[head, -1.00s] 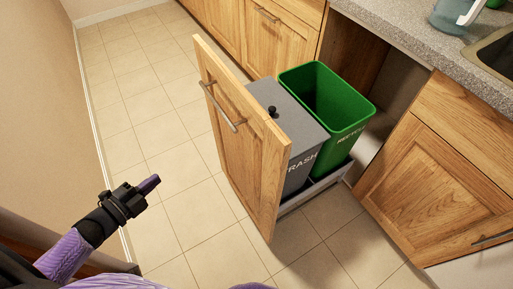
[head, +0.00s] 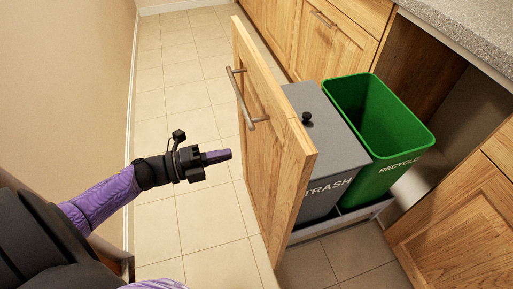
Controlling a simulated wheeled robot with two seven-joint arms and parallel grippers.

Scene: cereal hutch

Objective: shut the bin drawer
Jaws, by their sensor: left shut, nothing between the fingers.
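The bin drawer stands pulled out from the cabinet, its wooden front (head: 275,140) facing left with a metal bar handle (head: 242,98). Behind the front, the drawer holds a grey lidded trash bin (head: 322,125) and an open green recycle bin (head: 395,165). My left gripper (head: 222,155) is shut and empty. In the picture it is just left of the drawer front, below the handle, with a gap of floor showing between them. My right gripper is not in view.
Wooden cabinets (head: 330,45) run behind the drawer, and another wooden cabinet (head: 450,225) is at the lower right. A grey countertop (head: 465,25) is at the upper right. Tiled floor (head: 165,85) lies clear between the drawer front and the beige wall (head: 65,80).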

